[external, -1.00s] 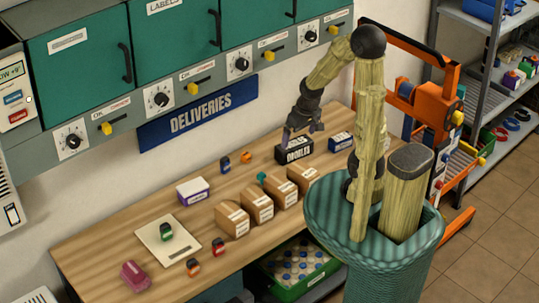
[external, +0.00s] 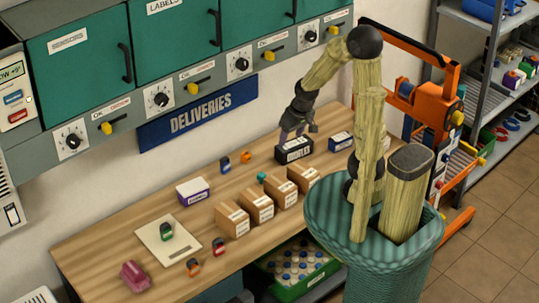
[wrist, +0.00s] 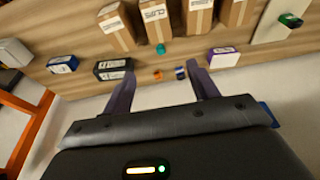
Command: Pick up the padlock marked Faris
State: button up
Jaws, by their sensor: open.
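Several small padlock-like items lie on the wooden bench; their names are too small to read, so I cannot tell which is marked Faris. A blue one (external: 225,165) and an orange one (external: 246,157) lie near the wall. A teal one (external: 262,178) is behind the cartons. A green one (external: 166,232) is on a pale plate, with a red one (external: 218,247) and an orange-black one (external: 193,267) near the front edge. My gripper (external: 292,134) is open and empty above the bench. In the wrist view the orange (wrist: 158,74) and blue (wrist: 180,72) items show between its fingers.
Several brown cartons (external: 232,220) stand in a row mid-bench. A black box (external: 294,150) is below my gripper, with a blue-and-white box (external: 341,142) to its right. A purple-and-white box (external: 193,191) and a pink object (external: 135,276) are further left.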

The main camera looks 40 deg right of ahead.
jog(key=w+a+f+t+y+b, duration=0.1)
jog(key=w+a+f+t+b, duration=0.1)
jog(key=w+a, duration=0.35)
jog(key=w+a+f+t+y+b, duration=0.1)
jog(key=w+a+f+b, duration=0.1)
jog(key=a, duration=0.7)
jog(key=w+a+f+t+y+b, duration=0.1)
jog(key=w+a+f+t+b, duration=0.15)
jog(key=a, duration=0.45)
jog(key=t+h+b, duration=0.1)
jog(key=t+b, duration=0.5)
jog(key=b, duration=0.4)
send_over(190, 262)
notch_tip(190, 262, down, 13)
jog(key=shift+f, duration=0.1)
jog(key=s+f+t+h+b, duration=0.1)
jog(key=s+f+b, duration=0.1)
jog(key=s, duration=0.6)
jog(key=s+f+t+h+b, duration=0.1)
jog(key=s+f, duration=0.3)
jog(key=s, duration=0.5)
jog(key=shift+s+d+t+b, duration=0.25)
jog(key=shift+d+t+b, duration=0.1)
jog(key=shift+t, duration=0.3)
jog(key=shift+w, duration=0.1)
